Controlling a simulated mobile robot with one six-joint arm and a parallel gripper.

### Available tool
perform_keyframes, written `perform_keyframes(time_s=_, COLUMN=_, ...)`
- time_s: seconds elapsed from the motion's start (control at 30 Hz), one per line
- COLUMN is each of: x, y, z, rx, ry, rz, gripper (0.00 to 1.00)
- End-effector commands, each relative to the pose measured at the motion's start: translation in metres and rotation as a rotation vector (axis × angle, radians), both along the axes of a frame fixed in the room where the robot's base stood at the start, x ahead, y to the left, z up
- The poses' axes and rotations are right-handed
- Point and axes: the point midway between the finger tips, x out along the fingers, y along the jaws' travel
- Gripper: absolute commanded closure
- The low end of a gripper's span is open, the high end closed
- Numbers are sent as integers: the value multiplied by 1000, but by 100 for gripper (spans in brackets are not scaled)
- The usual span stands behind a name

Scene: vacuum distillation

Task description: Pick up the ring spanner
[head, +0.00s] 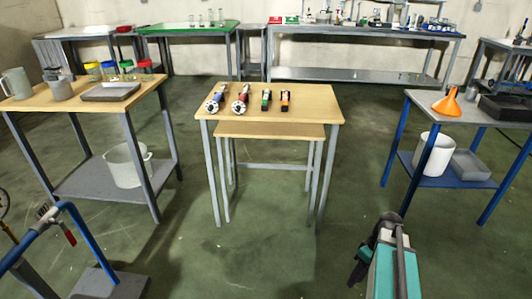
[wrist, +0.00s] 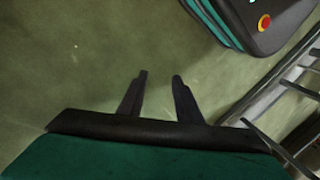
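Several tools lie in a row on the wooden table (head: 310,112) in the middle of the head view. At the left are a blue-handled tool (head: 216,99) and a red-handled tool (head: 240,98), each with a round pale head toward me. To their right lie a green and black tool (head: 266,100) and an orange and black tool (head: 285,101). They are too small to tell which is the ring spanner. My gripper (wrist: 160,76) is open and empty over the green floor in the wrist view. It is well short of the table.
A lower wooden table (head: 270,131) is nested under the front of the middle table. A side table with jars (head: 110,71) stands left, and a blue-legged table with an orange funnel (head: 446,102) right. A blue-framed cart (head: 90,245) is near left. Green floor (head: 255,250) lies open ahead.

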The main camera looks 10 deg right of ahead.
Motion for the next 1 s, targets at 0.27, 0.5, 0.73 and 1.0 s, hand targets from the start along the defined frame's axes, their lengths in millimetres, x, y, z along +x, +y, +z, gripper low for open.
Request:
perform_keyframes(time_s=0.27, x=-4, y=-80, z=89, rx=-96, ry=-64, rz=95, gripper=69)
perform_keyframes(time_s=0.5, x=-18, y=-148, z=160, rx=-180, ry=-93, rz=182, gripper=69)
perform_keyframes(time_s=0.73, x=-39, y=-210, z=232, rx=-263, ry=-100, rz=266, gripper=69)
perform_keyframes(time_s=1.0, x=-75, y=-280, z=320, rx=-355, ry=-79, rz=362, gripper=69)
